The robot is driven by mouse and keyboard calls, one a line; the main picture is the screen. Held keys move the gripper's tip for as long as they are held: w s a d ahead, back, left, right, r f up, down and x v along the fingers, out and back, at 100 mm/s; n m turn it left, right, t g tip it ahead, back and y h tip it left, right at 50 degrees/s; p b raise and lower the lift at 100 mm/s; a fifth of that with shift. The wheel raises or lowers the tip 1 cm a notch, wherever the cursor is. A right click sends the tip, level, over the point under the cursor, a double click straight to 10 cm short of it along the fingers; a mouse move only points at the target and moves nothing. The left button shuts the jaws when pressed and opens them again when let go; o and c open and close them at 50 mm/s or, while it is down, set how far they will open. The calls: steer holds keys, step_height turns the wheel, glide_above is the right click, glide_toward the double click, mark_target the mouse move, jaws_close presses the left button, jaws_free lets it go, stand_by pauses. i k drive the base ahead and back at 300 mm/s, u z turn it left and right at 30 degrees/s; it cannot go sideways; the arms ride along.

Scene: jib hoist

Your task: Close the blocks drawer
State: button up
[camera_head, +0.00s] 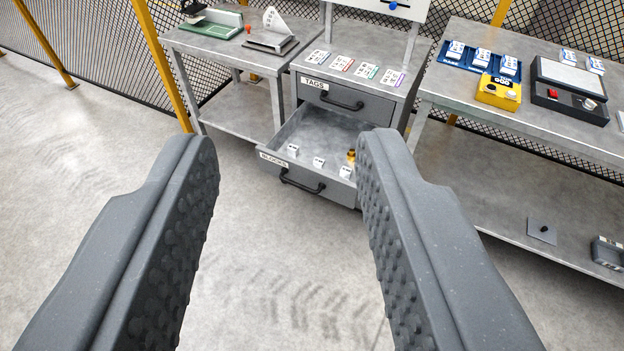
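The blocks drawer (268,157) is the lower drawer of a grey cabinet and carries a "BLOCKS" label. It is pulled out, with a dark bar handle (302,184) on its front. Several small white blocks (318,162) and a brass-coloured piece (351,155) lie in it. My gripper (286,155) is open and empty, its two ridged grey fingers wide apart. It is in the foreground, with the drawer showing between and beyond the fingertips. The right finger hides part of the drawer's right end.
The tags drawer (343,94) above is shut. Tag cards lie on the cabinet top (330,52). A bench (222,55) stands left, and a long bench (520,120) right with blue trays and a yellow device (498,92). The floor (270,260) in front is clear.

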mark_target(326, 134)
steer(key=z, duration=0.05)
steer(key=i, duration=1)
steer(key=u, duration=0.05)
